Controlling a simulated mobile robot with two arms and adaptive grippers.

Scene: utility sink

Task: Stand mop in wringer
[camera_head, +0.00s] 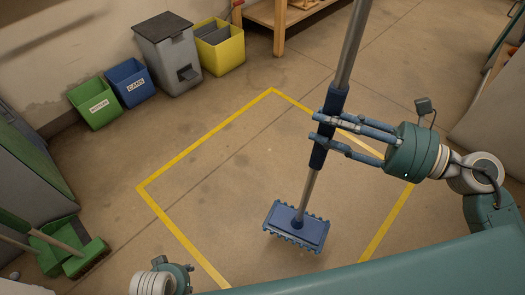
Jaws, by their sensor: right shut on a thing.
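The mop has a grey pole (352,45), a blue sleeve (325,130) and a flat blue head (296,226) with a toothed edge. It stands slightly tilted inside the yellow floor outline; I cannot tell if the head touches the floor. My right gripper (326,128) is shut around the blue sleeve from the right. A yellow bucket (226,54) with grey inner parts, which looks like the wringer, stands at the back wall, apart from the mop. Part of my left gripper (176,272) shows at the bottom left; its fingers are hidden.
Left of the yellow bucket stand a grey lidded bin (170,62), a blue CANS bin (130,87) and a green bin (95,106). A wooden bench (279,32) is at the back. A green dustpan (82,262) lies at lower left. The outlined floor (215,170) is otherwise clear.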

